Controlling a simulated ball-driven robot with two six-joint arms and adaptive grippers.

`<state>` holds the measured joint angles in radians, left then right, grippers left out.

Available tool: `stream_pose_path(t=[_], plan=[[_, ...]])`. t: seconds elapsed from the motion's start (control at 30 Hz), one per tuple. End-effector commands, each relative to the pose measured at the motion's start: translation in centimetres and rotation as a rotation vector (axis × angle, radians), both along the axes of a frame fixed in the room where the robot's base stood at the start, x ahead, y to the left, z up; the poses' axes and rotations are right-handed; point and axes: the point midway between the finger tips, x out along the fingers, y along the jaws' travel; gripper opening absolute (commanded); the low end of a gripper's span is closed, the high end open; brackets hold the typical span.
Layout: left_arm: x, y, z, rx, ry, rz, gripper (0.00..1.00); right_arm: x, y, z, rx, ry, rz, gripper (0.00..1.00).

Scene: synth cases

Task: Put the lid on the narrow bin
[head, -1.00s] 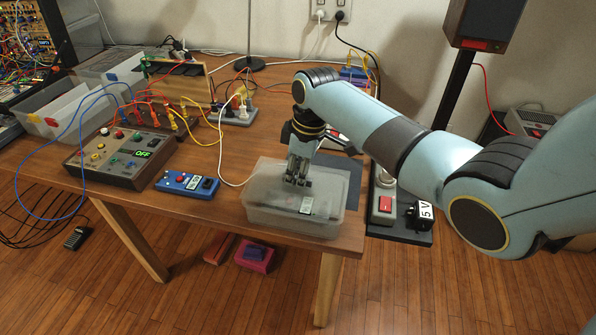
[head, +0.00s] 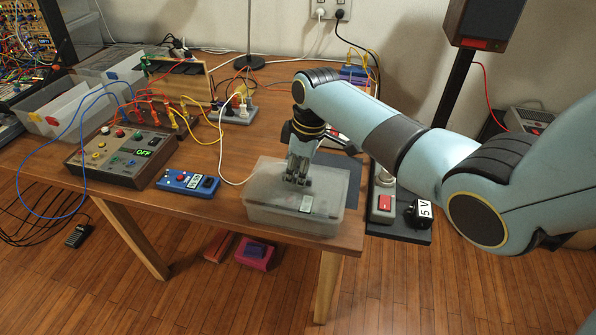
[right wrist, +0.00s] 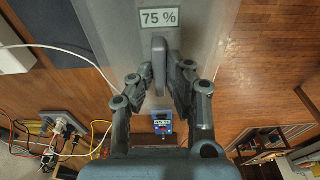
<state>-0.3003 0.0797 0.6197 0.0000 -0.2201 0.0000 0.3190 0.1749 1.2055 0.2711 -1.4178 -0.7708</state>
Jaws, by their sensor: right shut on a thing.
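A clear, frosted bin (head: 290,219) stands at the front right of the table. My right gripper (head: 297,181) points down over its top. In the right wrist view the gripper (right wrist: 160,84) has its fingers on either side of an upright grey handle (right wrist: 158,62) and is shut on it. The handle belongs to a flat grey lid (right wrist: 110,25) with a "75 %" label (right wrist: 159,17). In the head view the label (head: 305,203) shows at the bin's top. I cannot tell whether the lid is fully seated on the rim. My left gripper is out of view.
A blue meter (head: 187,183) and a brown control box (head: 122,157) stand left of the bin. A dark mat (head: 345,172) lies behind it. A red-switch unit (head: 384,203) and a "5 V" adapter (head: 421,213) are at the right. A white cable (head: 222,165) runs close by.

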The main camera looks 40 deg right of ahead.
Motion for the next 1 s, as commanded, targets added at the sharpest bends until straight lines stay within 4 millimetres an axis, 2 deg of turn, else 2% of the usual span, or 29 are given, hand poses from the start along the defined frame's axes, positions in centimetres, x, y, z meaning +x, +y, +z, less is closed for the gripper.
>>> stream_pose_path(t=[0.9,0.93,1.0], plan=[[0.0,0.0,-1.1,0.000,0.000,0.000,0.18,0.0,0.0,-2.0,0.000,0.000,0.000,0.00],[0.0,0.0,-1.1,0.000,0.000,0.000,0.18,0.0,0.0,-1.9,0.000,0.000,0.000,0.16],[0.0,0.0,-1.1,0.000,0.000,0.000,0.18,0.0,0.0,-1.9,0.000,0.000,0.000,0.25]])
